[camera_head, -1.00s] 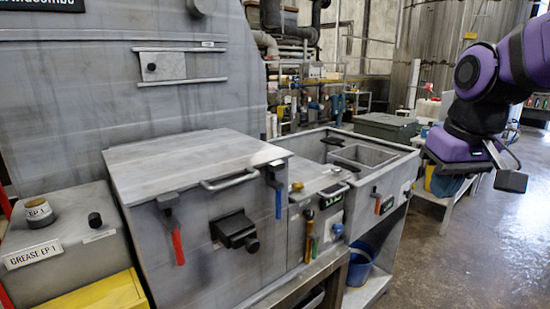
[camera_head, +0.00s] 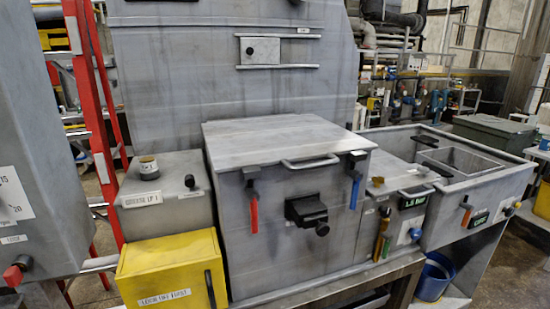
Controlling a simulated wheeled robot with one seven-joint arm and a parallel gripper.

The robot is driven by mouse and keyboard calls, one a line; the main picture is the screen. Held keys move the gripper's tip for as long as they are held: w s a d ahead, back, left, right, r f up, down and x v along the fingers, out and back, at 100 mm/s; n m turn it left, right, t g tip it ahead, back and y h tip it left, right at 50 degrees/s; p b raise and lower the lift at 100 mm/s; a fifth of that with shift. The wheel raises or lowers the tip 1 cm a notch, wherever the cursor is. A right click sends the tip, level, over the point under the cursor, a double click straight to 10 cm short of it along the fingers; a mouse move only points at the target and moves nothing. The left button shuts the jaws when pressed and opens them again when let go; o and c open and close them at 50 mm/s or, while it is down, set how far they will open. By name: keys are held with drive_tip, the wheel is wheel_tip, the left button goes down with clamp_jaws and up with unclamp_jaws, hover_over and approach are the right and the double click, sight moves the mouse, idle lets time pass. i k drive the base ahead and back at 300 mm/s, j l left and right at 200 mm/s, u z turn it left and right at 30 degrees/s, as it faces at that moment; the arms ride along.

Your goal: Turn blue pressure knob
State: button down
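A small round blue knob (camera_head: 415,234) sits on a pale plate on the front of the middle panel, right of the large grey box. A green-lit display (camera_head: 412,202) with small digits is just above it. A second small blue knob (camera_head: 509,211) shows further right on the sink unit's front, beside another green display (camera_head: 480,219). I cannot read a label that tells which one is the pressure knob. My gripper is out of view.
The grey box (camera_head: 290,225) has a red-handled lever (camera_head: 253,212), a blue-handled lever (camera_head: 355,190) and a protruding black latch (camera_head: 308,213). A yellow box (camera_head: 172,270) stands left of it. A blue bucket (camera_head: 434,278) is under the sink. A red ladder (camera_head: 97,130) stands at left.

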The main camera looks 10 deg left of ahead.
sight(416, 234)
drive_tip(key=l+u, duration=0.75)
drive_tip(key=k+l+u, duration=0.15)
drive_tip(key=l+u, duration=0.2)
drive_tip(key=l, duration=0.15)
